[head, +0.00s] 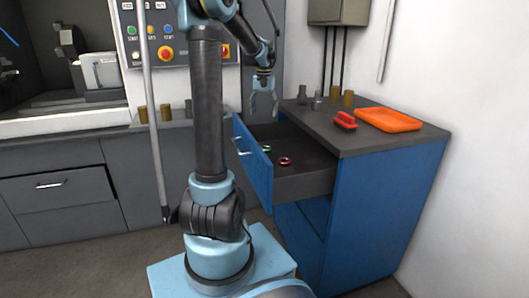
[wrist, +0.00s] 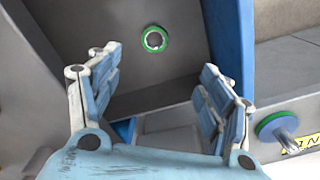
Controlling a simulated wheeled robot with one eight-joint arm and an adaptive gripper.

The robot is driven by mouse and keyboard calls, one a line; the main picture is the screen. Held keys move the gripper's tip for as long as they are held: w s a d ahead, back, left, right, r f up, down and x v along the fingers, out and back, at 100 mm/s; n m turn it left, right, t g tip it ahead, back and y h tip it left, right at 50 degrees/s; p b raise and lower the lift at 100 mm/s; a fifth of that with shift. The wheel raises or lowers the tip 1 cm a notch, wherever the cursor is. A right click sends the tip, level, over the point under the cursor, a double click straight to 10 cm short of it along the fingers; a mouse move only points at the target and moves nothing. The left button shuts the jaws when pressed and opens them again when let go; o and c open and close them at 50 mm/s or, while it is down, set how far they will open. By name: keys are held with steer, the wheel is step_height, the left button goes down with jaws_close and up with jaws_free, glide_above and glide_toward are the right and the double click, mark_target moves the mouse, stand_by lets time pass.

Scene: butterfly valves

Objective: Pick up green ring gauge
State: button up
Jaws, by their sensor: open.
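The green ring gauge (head: 266,148) lies in the open drawer (head: 305,183) of the blue cabinet, near the drawer's front panel. The wrist view shows the green ring gauge (wrist: 145,42) flat on the grey drawer floor, with a pale inner edge. My gripper (head: 263,108) is open and empty, pointing down above the drawer and well clear of the ring. In the wrist view my gripper (wrist: 162,72) has its fingers wide apart, and the ring appears beyond the fingertips, between them in the picture. Nothing hides the ring there.
A red ring (head: 285,161) lies in the same drawer. The blue drawer front (head: 252,163) and the cabinet top (head: 345,137) border the opening. An orange tray (head: 388,120), a red item (head: 345,121) and several small cylinders stand on top. A blue-green knob (wrist: 277,127) shows in the wrist view.

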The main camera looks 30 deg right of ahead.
steer(key=f, duration=0.6)
steer(key=d+f, duration=0.1)
steer(key=f, duration=1)
steer(key=shift+w+d+f, duration=0.1)
steer(key=shift+d+f, duration=0.1)
steer(key=shift+f, duration=0.15)
steer(key=shift+c, duration=0.2)
steer(key=c, duration=1.3)
